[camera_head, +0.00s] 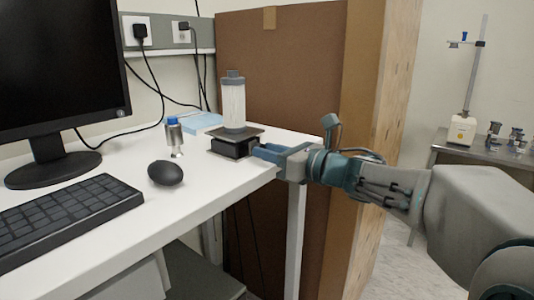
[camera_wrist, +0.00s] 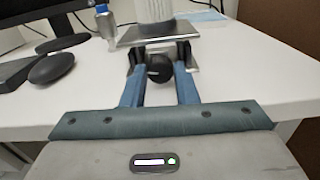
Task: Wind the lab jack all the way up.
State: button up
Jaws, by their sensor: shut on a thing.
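The lab jack (camera_head: 233,147) is a low black device with a flat metal top plate, near the right end of the white desk. Its plate looks close to its base. In the wrist view the top plate (camera_wrist: 158,32) is seen from the front, with a round black knob (camera_wrist: 159,69) below it. A white cylinder with a grey cap (camera_head: 233,101) stands upright on the plate. My gripper (camera_head: 256,149) reaches in from the right at the jack's front. In the wrist view my gripper (camera_wrist: 160,76) has its two blue fingers shut on the knob, one on each side.
A blue-capped bottle (camera_head: 174,136) and a light blue flat item (camera_head: 200,122) are left of the jack. A mouse (camera_head: 165,173), keyboard (camera_head: 66,216) and monitor (camera_head: 60,75) take up the desk's left. A tall brown box (camera_head: 278,65) stands behind.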

jog(key=shift+m, duration=1.3)
jog(key=o, duration=1)
jog(key=shift+d, duration=0.1)
jog(key=shift+s+d, duration=0.1)
jog(key=shift+d, duration=0.05)
jog(key=p+v, duration=0.1)
jog(key=v, duration=1.2)
jog(key=shift+s+p, duration=0.15)
jog(key=shift+p, duration=0.15)
jog(key=shift+d, duration=0.1)
